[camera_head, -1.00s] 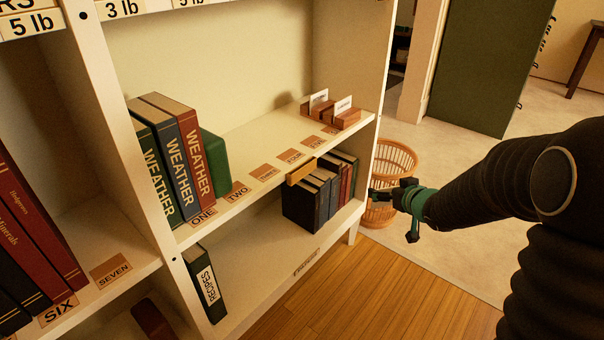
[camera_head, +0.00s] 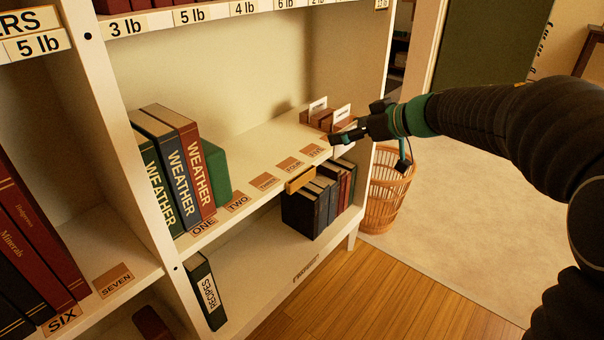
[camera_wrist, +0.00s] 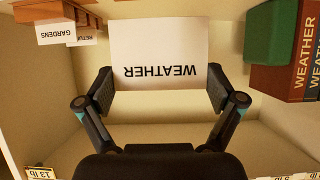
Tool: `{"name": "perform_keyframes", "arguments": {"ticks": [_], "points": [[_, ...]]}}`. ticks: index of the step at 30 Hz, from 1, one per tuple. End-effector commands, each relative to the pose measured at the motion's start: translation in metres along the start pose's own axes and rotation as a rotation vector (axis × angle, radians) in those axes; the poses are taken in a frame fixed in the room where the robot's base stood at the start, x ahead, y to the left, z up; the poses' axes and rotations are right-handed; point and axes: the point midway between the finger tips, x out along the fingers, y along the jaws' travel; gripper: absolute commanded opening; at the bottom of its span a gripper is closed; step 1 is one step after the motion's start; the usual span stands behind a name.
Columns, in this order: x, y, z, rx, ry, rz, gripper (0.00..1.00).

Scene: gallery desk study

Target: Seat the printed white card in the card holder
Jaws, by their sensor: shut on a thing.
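The printed white card (camera_wrist: 157,45) reads WEATHER, upside down in the wrist view. My gripper (camera_wrist: 160,90) is shut on it, with one finger at each side edge. In the head view my gripper (camera_head: 336,139) is over the right end of the middle shelf, in front of wooden blocks (camera_head: 322,119) with white cards standing in them. The wrist view shows wood and two cards at upper left, one reading GARDENS (camera_wrist: 56,34). A tan wooden piece (camera_head: 300,180) sits on the shelf's front edge, without a card. I cannot tell which piece is the card holder.
WEATHER books (camera_head: 180,160) and a green block (camera_head: 215,172) stand on the shelf's left. Numbered labels line its front edge. Dark books (camera_head: 312,205) stand on the shelf below. A wicker basket (camera_head: 385,195) stands right of the bookcase. The middle of the shelf is clear.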

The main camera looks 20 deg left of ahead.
Motion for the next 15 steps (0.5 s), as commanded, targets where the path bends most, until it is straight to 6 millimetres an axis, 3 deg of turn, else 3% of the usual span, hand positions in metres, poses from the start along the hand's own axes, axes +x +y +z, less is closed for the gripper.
{"name": "perform_keyframes", "arguments": {"ticks": [9,15], "points": [[0.07,-0.032,0.011,-0.002,-0.001,-0.004,0.75],[0.101,-0.045,0.013,-0.001,0.0,-0.002,0.75]]}}
